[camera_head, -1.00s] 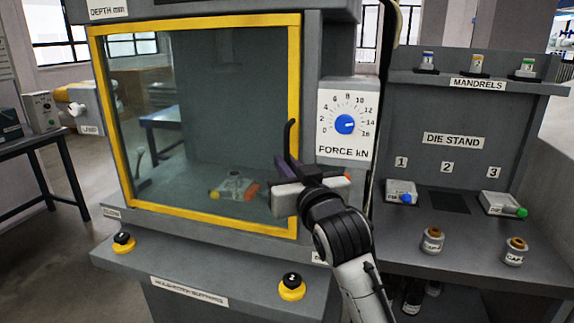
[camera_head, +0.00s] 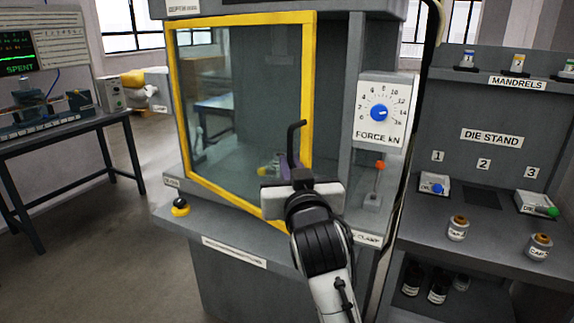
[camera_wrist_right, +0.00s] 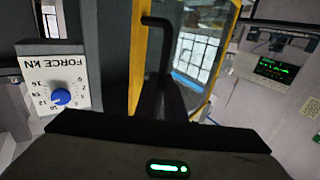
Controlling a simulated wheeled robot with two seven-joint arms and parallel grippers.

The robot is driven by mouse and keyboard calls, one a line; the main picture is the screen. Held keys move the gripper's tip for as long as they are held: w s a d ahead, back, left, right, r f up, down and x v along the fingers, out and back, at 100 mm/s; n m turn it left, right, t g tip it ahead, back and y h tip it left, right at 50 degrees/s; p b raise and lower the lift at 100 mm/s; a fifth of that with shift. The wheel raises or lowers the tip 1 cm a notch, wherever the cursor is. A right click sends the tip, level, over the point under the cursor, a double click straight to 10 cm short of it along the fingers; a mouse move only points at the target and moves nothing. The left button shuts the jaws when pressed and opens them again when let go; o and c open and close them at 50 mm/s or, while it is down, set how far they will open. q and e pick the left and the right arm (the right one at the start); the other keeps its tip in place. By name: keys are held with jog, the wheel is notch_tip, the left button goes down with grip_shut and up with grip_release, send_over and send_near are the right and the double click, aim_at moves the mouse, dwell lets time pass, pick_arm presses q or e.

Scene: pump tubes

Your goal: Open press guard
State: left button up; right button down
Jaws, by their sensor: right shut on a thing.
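The press guard (camera_head: 308,95) is a clear pane in a yellow frame on the front of the grey press. Its right edge stands out from the press, with a gap to the press's right column. Its black handle (camera_head: 296,135) stands up near that right edge. My right gripper (camera_head: 291,172) is shut on the handle, and its own body hides the lower part of it. In the right wrist view the handle (camera_wrist_right: 153,45) rises in front of the yellow frame (camera_wrist_right: 138,60); the fingertips are dark and hard to make out. My left gripper is not in view.
The force dial panel (camera_head: 380,112) and a red-knobbed lever (camera_head: 379,166) are right of the guard. A yellow-black button (camera_head: 181,207) sits on the front ledge. The die stand (camera_head: 490,137) is at right. Open floor (camera_head: 110,260) lies front left.

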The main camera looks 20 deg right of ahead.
jog(key=shift+w+d, duration=0.1)
jog(key=shift+d, duration=0.1)
jog(key=c, duration=2.1)
grip_release()
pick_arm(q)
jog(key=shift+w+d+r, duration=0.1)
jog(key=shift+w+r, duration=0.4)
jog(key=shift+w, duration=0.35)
